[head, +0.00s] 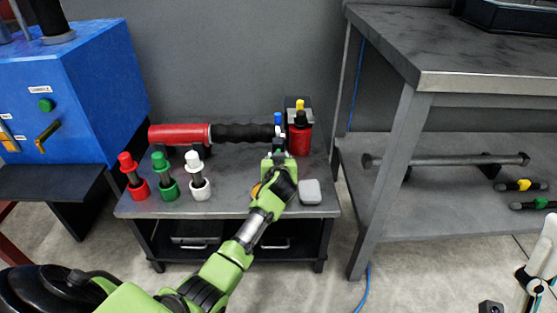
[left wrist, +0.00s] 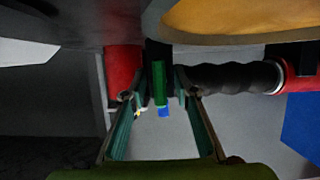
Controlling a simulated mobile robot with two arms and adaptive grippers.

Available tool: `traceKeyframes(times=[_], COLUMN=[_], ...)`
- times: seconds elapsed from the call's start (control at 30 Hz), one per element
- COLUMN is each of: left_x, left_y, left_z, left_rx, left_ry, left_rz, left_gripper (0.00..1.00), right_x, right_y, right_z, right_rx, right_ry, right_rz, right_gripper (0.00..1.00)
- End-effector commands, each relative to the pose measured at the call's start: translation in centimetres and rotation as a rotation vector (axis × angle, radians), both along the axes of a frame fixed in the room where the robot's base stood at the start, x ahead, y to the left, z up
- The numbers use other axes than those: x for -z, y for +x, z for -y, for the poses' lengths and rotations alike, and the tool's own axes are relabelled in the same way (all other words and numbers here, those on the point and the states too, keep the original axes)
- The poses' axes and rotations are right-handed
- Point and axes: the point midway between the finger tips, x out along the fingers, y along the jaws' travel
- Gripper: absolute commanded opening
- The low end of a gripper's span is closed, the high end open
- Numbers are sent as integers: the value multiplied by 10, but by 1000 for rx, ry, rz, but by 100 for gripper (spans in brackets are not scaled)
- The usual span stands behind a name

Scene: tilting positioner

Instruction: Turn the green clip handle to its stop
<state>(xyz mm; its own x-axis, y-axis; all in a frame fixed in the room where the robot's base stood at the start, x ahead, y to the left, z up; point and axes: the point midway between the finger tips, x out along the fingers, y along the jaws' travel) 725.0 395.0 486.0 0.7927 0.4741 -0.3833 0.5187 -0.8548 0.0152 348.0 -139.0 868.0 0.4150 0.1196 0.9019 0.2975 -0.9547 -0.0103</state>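The green clip handle (left wrist: 159,82) shows in the left wrist view as a narrow upright green bar on a dark part, with a blue piece just below it. In the head view it is hard to tell apart from my gripper. My left gripper (head: 279,157) is at the right end of the red and black cylinder assembly on the bench. In the left wrist view, its fingers (left wrist: 157,92) are apart, one on each side of the green handle. Gaps show on both sides, and I see no contact.
A red cylinder (head: 300,138) stands close behind the gripper. Red, green and white capped posts (head: 165,178) stand at the bench's front left. A grey rounded block (head: 310,192) lies right of my wrist. A blue machine (head: 75,90) is left; a shelving table (head: 470,82) is right.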

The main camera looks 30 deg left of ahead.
Motion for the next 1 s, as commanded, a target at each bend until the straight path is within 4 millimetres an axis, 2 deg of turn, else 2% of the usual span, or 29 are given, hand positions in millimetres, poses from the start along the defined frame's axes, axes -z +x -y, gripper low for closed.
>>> traceKeyframes(times=[0.27,0.7,1.0], left_x=[-9,-37,-45], left_y=[-20,-79,-95], left_z=[12,48,57], left_rx=[1,1,0], left_ry=[-2,-3,-1], left_rz=[1,0,-1], left_gripper=[27,27,27], right_x=[-2,-3,-3], right_y=[-1,-1,-1], right_z=[0,1,1], right_rx=[0,1,1], right_ry=[1,3,3], right_rz=[5,7,7], right_gripper=[40,40,40])
